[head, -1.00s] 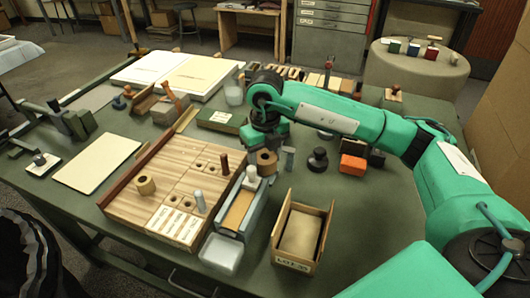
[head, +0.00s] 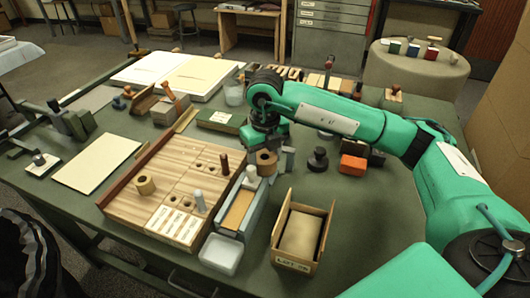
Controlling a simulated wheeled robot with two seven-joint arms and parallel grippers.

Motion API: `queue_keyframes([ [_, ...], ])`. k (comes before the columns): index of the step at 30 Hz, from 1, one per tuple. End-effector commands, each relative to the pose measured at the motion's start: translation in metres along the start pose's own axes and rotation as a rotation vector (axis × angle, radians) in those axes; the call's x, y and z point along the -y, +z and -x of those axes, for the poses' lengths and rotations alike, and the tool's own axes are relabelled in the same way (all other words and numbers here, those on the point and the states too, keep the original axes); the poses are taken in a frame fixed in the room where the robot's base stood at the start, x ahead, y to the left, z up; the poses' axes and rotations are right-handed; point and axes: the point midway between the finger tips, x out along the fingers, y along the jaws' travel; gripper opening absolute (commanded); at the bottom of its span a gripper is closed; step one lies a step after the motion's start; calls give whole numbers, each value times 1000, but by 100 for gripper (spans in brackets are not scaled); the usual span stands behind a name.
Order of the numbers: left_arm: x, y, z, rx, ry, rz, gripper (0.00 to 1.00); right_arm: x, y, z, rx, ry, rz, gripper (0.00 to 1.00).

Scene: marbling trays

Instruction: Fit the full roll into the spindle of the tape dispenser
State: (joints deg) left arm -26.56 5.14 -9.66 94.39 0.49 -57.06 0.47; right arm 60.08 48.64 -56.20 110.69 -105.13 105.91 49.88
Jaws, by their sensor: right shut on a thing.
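My right gripper (head: 267,146) points down near the middle of the table and is shut on a brown roll (head: 267,162). The roll is just beyond the far end of a long blue-grey holder (head: 228,229), which looks like the tape dispenser. A pale cylindrical part (head: 251,176) shows at the holder's far end, close below and left of the held roll. I cannot tell whether they touch, and I cannot make out the spindle clearly. My left gripper is out of view.
An open cardboard box (head: 292,262) stands right of the holder, and a white dish (head: 221,255) is at its near end. Pegs stand on the board. A black knobbed weight (head: 318,160) and an orange block (head: 352,165) lie to the right. The table's right side is mostly clear.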

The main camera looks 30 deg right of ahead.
Motion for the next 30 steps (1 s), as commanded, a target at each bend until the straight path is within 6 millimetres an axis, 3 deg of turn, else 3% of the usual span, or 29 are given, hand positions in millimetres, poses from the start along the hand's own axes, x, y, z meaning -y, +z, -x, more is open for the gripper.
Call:
queue_keyframes([
  [19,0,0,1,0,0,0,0,-1,-1,2,-7,0,1,30],
  [20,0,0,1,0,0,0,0,-1,-1,2,-6,0,1,60],
  [23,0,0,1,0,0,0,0,0,-1,2,-5,0,1,79],
  [30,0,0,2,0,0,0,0,1,0,4,-3,-3,-3,79],
])
